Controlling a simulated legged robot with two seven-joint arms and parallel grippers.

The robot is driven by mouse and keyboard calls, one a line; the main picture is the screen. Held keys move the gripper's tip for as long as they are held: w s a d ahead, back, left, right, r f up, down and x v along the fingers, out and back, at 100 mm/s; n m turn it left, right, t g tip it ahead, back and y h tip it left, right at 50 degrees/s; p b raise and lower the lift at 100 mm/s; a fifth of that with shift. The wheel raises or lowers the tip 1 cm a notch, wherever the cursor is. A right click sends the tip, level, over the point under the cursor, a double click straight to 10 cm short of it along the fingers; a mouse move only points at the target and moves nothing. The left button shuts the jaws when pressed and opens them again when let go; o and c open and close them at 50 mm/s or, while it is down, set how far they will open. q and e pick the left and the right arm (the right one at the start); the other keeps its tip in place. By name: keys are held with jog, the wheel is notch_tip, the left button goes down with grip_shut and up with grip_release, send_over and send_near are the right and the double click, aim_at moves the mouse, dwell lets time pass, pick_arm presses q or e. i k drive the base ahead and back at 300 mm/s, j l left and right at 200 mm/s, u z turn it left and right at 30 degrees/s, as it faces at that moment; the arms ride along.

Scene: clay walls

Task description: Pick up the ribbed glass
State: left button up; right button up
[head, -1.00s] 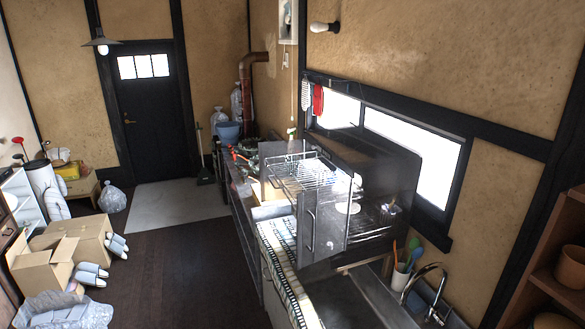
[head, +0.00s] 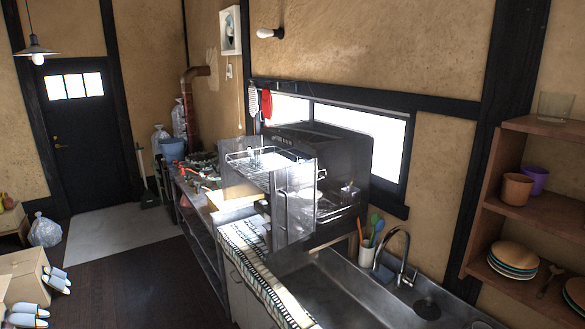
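A clear glass (head: 555,106) stands upright on the top of the wooden shelf (head: 545,128) at the right edge of the head view. It is small and I cannot make out ribs on it. Neither of my grippers shows in the head view, so nothing can be seen near the glass.
Below the glass are an orange cup (head: 516,189), a purple cup (head: 535,180) and stacked plates (head: 513,258). A sink (head: 350,290) with a faucet (head: 398,250) and a dish rack cabinet (head: 292,195) stand ahead.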

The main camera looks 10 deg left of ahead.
aim_at(255, 152)
jog(key=i+j+z, duration=0.2)
jog(key=i+j, duration=0.2)
jog(key=j, duration=0.25)
jog(key=i+j, duration=0.2)
jog(key=j, duration=0.15)
jog(key=i+j+z, duration=0.15)
jog(key=j, duration=0.2)
jog(key=i+j+z, duration=0.1)
jog(key=j, duration=0.3)
jog(key=i+j+z, duration=0.1)
jog(key=i+j, duration=0.25)
jog(key=j, duration=0.4)
jog(key=i+j+z, duration=0.15)
jog(key=j, duration=0.25)
